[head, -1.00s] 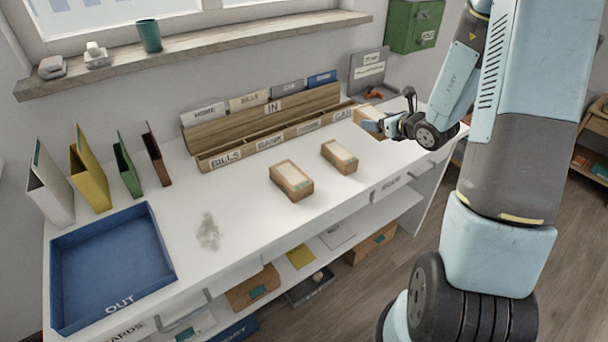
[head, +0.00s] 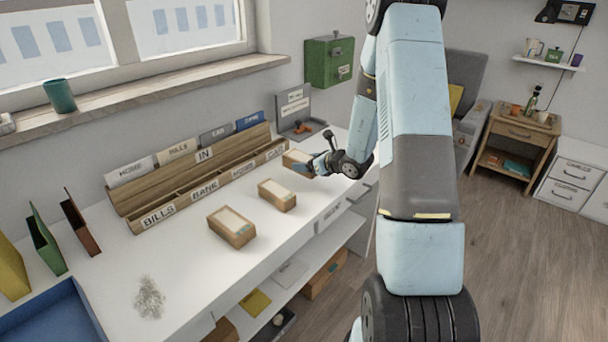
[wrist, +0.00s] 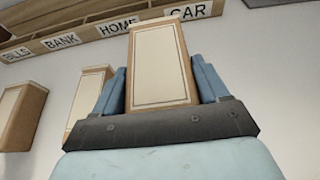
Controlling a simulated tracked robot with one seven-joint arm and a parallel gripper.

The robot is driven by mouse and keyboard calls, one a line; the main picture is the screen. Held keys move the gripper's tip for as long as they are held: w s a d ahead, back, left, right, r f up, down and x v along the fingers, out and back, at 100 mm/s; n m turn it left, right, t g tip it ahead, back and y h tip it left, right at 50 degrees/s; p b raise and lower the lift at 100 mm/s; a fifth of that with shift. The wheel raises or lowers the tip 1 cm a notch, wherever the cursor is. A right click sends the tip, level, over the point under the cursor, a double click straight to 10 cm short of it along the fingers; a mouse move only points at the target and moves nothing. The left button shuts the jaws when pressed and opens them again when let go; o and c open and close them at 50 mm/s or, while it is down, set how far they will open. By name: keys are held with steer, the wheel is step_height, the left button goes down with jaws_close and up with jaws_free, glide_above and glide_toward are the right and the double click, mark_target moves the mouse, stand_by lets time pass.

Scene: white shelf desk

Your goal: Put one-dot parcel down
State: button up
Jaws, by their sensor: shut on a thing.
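My gripper (head: 311,164) is shut on a brown parcel (head: 295,158) with a pale top, at the right end of the white desk. In the wrist view the held parcel (wrist: 160,62) sits between the two blue fingers (wrist: 160,85). No dots can be made out on it, and I cannot tell whether its underside touches the desk. Two similar parcels stand on the desk to its left: a middle one (head: 278,195) and a nearer one (head: 232,227). They also show left of my gripper in the wrist view (wrist: 88,98).
The wooden IN sorter (head: 200,178) with labelled slots stands along the back. A grey sign stand (head: 294,107) is behind the held parcel. A blue tray (head: 45,318) is at the front left. A grey smudge (head: 149,297) marks the desk. The desk front between smudge and parcels is clear.

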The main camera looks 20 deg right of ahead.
mark_target(304, 182)
steer(key=shift+w+f, duration=0.7)
steer(key=shift+f, duration=0.2)
steer(key=shift+w+f, duration=0.65)
steer(key=shift+f, duration=1.55)
steer(key=o, duration=1.2)
